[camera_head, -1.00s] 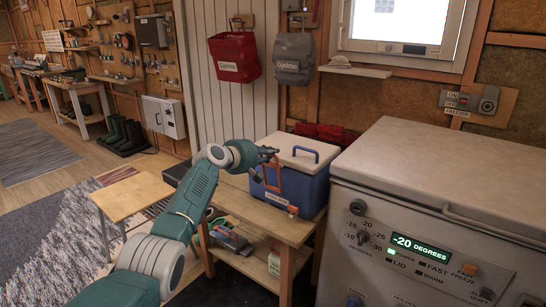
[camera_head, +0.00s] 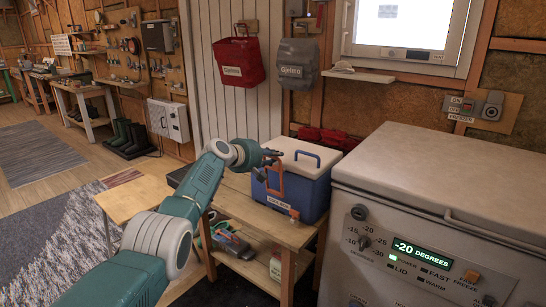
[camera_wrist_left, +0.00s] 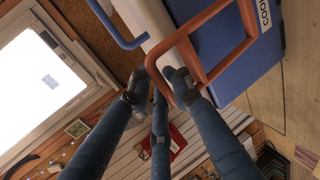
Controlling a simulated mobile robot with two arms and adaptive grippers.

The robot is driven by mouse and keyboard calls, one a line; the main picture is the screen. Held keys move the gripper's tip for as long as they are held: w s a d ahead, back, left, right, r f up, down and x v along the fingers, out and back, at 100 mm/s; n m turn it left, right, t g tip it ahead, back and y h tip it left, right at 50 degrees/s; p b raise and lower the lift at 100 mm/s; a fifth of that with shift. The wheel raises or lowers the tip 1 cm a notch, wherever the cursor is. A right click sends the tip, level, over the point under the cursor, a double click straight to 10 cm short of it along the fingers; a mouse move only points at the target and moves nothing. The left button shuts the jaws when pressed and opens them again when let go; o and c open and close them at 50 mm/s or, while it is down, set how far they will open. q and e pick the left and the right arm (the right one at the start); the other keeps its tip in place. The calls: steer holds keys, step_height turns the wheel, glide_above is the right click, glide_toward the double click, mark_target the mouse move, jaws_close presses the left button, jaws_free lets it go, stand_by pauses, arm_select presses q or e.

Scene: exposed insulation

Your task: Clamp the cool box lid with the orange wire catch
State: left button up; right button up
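The cool box (camera_head: 312,196) is blue with a white lid (camera_head: 303,158) and a blue handle, and stands on a wooden bench. The lid lies on the box. The orange wire catch (camera_head: 270,187) is a rectangular loop on the box front, its upper end near the lid's front edge. My left gripper (camera_head: 270,156) is at the upper end of the catch. In the left wrist view, the wire's rounded corner (camera_wrist_left: 152,62) runs between its fingertips (camera_wrist_left: 157,92); whether they press on it is unclear. My right gripper is not in view.
The wooden bench (camera_head: 262,226) has tools on its lower shelf. A grey chest freezer (camera_head: 440,170) stands close to the right of the box. A lower wooden table (camera_head: 135,197) is at the left. Red and grey bags hang on the wall behind.

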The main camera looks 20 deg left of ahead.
arm_select(q)
steer(key=shift+o, duration=0.6)
steer(key=shift+f, duration=0.15)
steer(key=v, duration=1.2)
